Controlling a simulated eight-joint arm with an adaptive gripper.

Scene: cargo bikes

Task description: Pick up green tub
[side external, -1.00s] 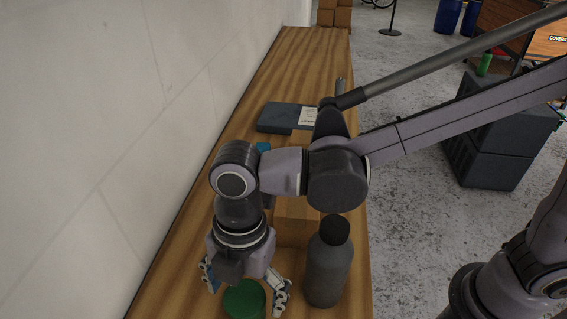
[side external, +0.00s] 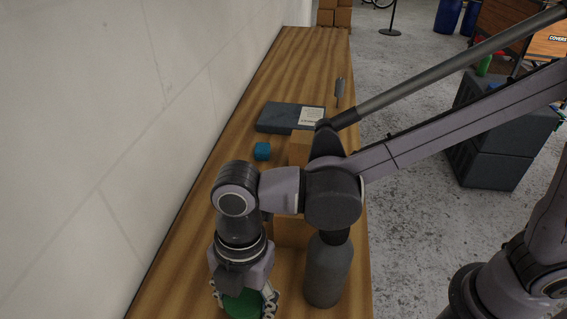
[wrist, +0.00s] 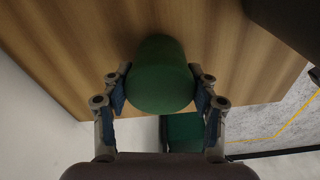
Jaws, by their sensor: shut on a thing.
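The green tub (side external: 243,303) stands on the wooden bench near the bottom of the side external view. My gripper (side external: 244,304) points down over it, with a finger on each side. In the wrist view the tub (wrist: 160,75) sits between the two blue-padded fingers (wrist: 160,105), which are shut on it. The tub's lower part is hidden by my gripper and the picture's bottom edge in the side view. I cannot tell whether it is clear of the bench.
A dark grey bottle (side external: 327,272) stands close to the right of my gripper. A cardboard box (side external: 292,232) is behind it, partly hidden by my arm. A blue object (side external: 262,151) and a dark flat case (side external: 282,118) lie farther back. A white wall (side external: 90,150) borders the bench on the left.

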